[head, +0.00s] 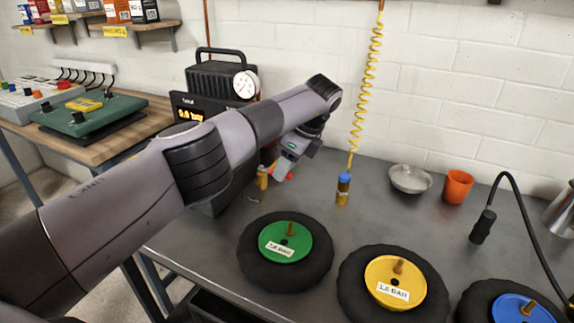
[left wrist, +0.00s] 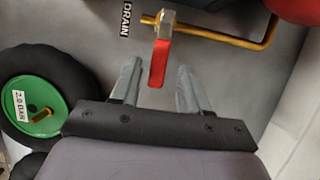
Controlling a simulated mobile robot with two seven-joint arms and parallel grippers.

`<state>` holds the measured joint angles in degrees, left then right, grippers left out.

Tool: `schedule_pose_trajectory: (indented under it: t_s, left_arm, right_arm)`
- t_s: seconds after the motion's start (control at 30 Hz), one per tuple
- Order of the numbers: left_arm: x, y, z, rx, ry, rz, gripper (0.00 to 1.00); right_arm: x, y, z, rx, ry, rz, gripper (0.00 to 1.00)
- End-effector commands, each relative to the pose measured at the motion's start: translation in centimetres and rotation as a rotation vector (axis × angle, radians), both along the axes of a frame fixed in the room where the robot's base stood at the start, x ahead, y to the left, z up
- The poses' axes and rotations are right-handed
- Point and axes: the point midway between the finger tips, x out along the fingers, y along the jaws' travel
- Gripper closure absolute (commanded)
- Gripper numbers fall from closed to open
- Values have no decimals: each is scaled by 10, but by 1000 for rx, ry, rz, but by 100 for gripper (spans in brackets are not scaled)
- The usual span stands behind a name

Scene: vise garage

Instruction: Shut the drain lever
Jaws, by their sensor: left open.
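The drain lever (left wrist: 159,62) is a red handle on a brass pipe (left wrist: 225,37), beside a DRAIN label (left wrist: 127,19) in the left wrist view. The handle sits crosswise to the pipe and points toward my gripper. My left gripper (left wrist: 159,70) is open, with one finger on each side of the handle's free end; I cannot tell whether they touch it. In the head view my left gripper (head: 279,173) is low beside the black compressor (head: 216,76), and my arm hides much of the compressor and lever area.
Wheels with green (head: 299,243), yellow (head: 380,272) and blue (head: 508,309) hubs lie along the bench front. A blue-capped brass fitting (head: 343,190) hangs from a yellow coiled hose (head: 365,85). A metal bowl (head: 411,179) and an orange cup (head: 457,187) stand to the right.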

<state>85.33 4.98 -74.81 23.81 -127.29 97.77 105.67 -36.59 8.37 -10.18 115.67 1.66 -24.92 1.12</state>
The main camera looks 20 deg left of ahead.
Motion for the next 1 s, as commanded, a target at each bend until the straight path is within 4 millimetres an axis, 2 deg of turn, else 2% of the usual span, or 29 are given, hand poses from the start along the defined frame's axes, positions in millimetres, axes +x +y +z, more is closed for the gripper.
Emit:
schedule_pose_trajectory:
  t_s: [0.33,0.63,0.8,1.0]
  left_arm:
    - [-1,-3,3,-2,4,-3,54]
    - [-1,-21,48,-2,1,-2,54]
    - [-1,-26,61,-1,2,0,54]
    - [-1,-28,65,-1,4,-1,54]
  right_arm:
    - [0,1,0,3,0,-1,57]
    - [0,1,0,3,0,-1,57]
    - [0,0,4,-2,-3,2,57]
    - [-1,-2,2,-8,-1,5,57]
